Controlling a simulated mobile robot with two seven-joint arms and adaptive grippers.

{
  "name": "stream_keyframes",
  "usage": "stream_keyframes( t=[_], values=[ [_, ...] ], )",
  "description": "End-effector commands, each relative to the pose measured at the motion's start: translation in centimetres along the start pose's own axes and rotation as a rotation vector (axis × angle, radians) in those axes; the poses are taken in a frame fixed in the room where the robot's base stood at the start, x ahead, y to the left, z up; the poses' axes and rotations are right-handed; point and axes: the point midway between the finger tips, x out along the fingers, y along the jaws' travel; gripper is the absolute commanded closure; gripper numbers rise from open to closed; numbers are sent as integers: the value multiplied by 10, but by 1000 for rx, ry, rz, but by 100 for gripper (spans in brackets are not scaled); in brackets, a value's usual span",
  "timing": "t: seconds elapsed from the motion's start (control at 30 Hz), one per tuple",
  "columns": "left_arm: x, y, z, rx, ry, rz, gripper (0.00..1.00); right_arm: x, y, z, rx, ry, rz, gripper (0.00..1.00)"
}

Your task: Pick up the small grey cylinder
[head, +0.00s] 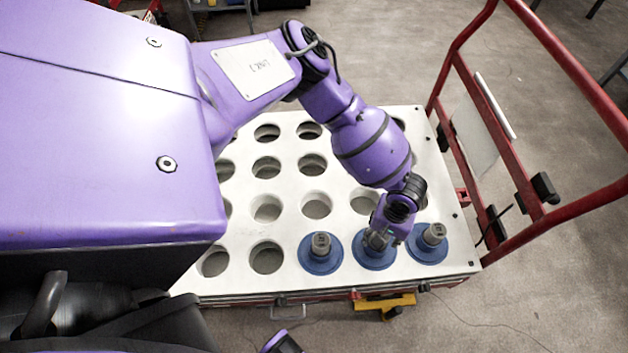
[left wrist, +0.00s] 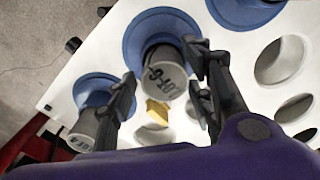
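Three small grey cylinders stand upright on round blue bases along the front edge of a white board with holes. The middle cylinder (left wrist: 170,75) has dark markings on its end and lies between my left gripper's fingertips in the left wrist view. My left gripper (head: 378,240) is open, pointing down over the middle blue base (head: 372,262) and hiding most of that cylinder. I cannot tell whether a finger touches it. The left cylinder (head: 321,243) and right cylinder (head: 434,234) stand clear in the head view. My right gripper is not in view.
The white board (head: 340,277) has several empty round holes behind and left of the cylinders. It sits on a cart with a red tubular handle frame (head: 590,205) at the right. A yellow part (head: 385,304) shows below the front edge. Grey floor surrounds the cart.

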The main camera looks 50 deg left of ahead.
Motion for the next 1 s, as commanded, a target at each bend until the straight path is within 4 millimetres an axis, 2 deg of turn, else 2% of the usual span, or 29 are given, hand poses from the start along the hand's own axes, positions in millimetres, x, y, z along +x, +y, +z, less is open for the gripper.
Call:
stream_keyframes(
  t=[0.03,0.3,0.33,0.67,0.77,1.0],
  values=[
    [-1,1,-1,0,1,1,63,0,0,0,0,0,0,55],
    [0,0,0,0,1,1,99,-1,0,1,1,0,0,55],
    [0,0,0,0,1,1,100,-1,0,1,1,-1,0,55],
    [-4,1,-1,0,1,3,100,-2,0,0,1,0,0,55],
    [-16,0,-1,-2,1,3,100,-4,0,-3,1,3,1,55],
    [-64,-1,0,-2,-1,2,100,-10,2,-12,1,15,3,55]
  ],
)
